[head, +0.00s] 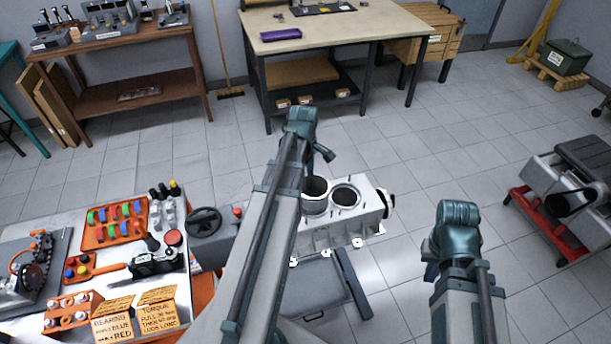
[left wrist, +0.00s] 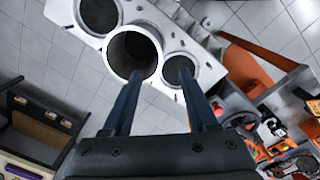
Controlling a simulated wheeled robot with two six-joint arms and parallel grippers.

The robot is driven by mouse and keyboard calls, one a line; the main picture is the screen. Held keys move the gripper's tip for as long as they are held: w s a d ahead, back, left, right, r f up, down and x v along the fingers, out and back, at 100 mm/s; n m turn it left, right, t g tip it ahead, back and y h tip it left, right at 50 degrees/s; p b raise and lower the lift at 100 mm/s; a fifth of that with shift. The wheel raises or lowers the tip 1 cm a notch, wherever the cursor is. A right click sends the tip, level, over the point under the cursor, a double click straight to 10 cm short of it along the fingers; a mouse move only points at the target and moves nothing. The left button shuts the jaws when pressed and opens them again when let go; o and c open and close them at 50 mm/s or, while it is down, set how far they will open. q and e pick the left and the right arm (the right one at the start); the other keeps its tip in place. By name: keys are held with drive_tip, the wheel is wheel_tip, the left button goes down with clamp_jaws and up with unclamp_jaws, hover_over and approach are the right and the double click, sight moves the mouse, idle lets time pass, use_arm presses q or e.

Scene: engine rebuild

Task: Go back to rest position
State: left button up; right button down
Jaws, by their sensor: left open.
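The white engine block (head: 338,236) stands in the middle of the head view, with round open bores on its top. One bore has a bright raised rim (head: 315,205). My left arm passes in front of the block and hides part of it. In the left wrist view, the two fingers of my left gripper (left wrist: 158,82) are spread apart with nothing between them. The engine block (left wrist: 150,14) lies beyond them, and the bright-rimmed bore (left wrist: 133,38) shows close to the left finger. My right arm shows at the lower right of the head view, apart from the block; its fingers do not show.
A crowded bench at the left holds an orange tray (head: 90,238) and cardboard signs (head: 157,318). A beige-topped table (head: 345,28) and a brown bench (head: 110,40) stand at the back. A red stand (head: 545,225) is at the right.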

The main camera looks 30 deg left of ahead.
idle(0.3)
use_arm(q)
drive_tip(key=s+d+f+m+b, duration=0.2)
drive_tip(key=s+d+m, duration=0.1)
drive_tip(key=d+m, duration=0.4)
drive_tip(key=s+d+f+m+b, duration=0.3)
drive_tip(key=d+m, duration=0.4)
drive_tip(key=d, duration=0.6)
drive_tip(key=s+d+f+m+y+b, duration=0.1)
drive_tip(key=s+d+f+m+b, duration=0.1)
drive_tip(key=s+d+m, duration=0.3)
drive_tip(key=d+m, duration=0.3)
drive_tip(key=d, duration=0.2)
drive_tip(key=shift+f+g, duration=0.2)
drive_tip(key=shift+g, duration=0.1)
drive_tip(key=shift+d, duration=0.1)
